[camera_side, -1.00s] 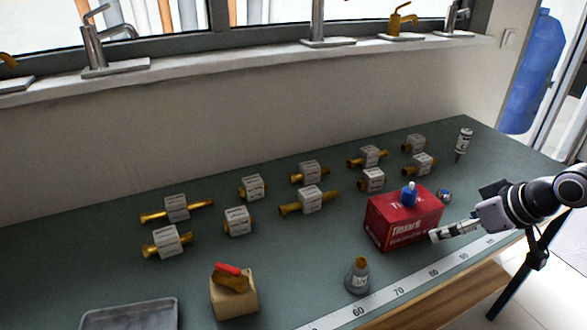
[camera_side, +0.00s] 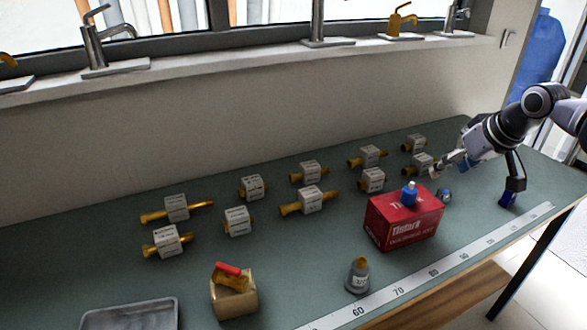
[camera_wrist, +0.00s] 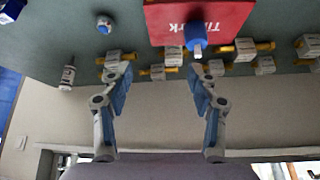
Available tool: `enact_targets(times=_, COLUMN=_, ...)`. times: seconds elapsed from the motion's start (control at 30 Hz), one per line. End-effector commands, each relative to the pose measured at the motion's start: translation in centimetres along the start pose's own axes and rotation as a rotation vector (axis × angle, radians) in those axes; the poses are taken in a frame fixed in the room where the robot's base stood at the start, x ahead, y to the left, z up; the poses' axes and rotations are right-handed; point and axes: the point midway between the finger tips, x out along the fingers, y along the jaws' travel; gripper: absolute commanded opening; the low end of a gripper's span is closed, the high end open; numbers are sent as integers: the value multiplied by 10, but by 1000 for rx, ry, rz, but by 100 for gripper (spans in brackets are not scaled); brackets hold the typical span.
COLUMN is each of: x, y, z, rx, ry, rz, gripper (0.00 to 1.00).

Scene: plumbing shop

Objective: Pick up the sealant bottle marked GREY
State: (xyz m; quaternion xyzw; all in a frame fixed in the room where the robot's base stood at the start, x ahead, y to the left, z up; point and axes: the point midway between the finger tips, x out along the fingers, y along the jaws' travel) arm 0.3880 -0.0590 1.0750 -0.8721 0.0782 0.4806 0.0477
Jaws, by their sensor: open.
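A small white bottle with a dark band (camera_wrist: 67,75) stands at the left of the wrist view, near the wall; its marking is too small to read. In the side view my arm hides that spot. A blue-topped bottle (camera_side: 409,193) sits on the red box (camera_side: 403,218); it also shows in the wrist view (camera_wrist: 195,35), with no readable marking. My gripper (camera_side: 446,167) is above the table's far right part, behind the red box. In the wrist view its fingers (camera_wrist: 160,74) are spread with nothing between them; the white bottle lies left of them.
Several brass fittings with white label blocks (camera_side: 311,199) stand in two rows. A small round blue-and-white item (camera_side: 444,195) lies beside the box.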

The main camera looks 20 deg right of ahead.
Motion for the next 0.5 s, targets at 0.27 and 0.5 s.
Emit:
enact_targets(times=0.27, x=25, y=58, z=-86, rx=137, ry=-47, rz=80, gripper=60)
enact_targets(times=0.5, x=61, y=121, z=-140, rx=256, ry=-86, rz=144, gripper=60)
